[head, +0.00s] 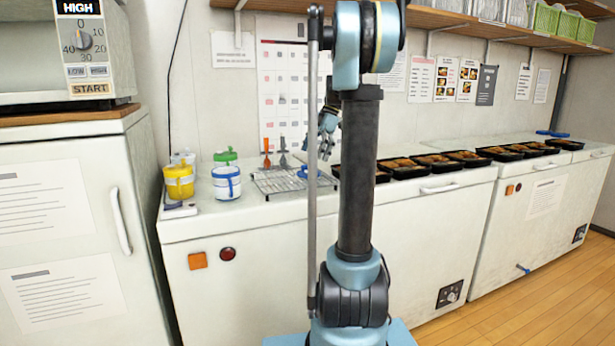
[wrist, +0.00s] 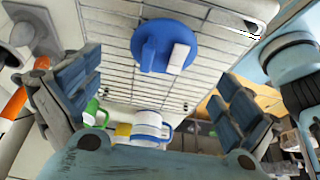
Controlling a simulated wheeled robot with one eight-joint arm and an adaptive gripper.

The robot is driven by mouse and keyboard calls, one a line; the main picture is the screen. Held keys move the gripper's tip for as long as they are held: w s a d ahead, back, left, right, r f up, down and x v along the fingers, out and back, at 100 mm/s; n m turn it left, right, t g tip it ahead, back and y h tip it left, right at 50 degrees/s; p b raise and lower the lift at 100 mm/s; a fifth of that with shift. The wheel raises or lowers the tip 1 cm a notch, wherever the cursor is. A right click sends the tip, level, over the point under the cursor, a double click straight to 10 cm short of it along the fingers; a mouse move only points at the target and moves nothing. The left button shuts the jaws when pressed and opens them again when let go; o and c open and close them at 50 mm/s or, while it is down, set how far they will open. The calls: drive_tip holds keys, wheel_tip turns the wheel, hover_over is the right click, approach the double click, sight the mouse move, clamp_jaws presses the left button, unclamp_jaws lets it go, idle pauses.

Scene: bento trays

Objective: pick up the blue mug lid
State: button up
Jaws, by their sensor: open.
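The blue mug lid (wrist: 152,45) is a round blue disc with a raised, pale-looking tab, lying on a wire rack (wrist: 105,50). It also shows small in the head view (head: 303,172) on the rack (head: 272,184), right beside my arm. My gripper (wrist: 158,105) is open and empty, with its blue-padded fingers spread wide to either side in the wrist view. The lid is apart from both fingers, beyond them in the picture. In the head view my gripper (head: 327,124) hangs above the rack, partly hidden by my arm.
Several black bento trays (head: 404,170) line the freezer tops to the right. A shelf (head: 440,17) runs above.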

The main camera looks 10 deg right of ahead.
sight(309, 167)
drive_tip(key=shift+x, duration=2.7)
drive_tip(key=shift+s+a, duration=0.1)
drive_tip(key=shift+s, duration=0.05)
drive_tip(key=c, duration=1.1)
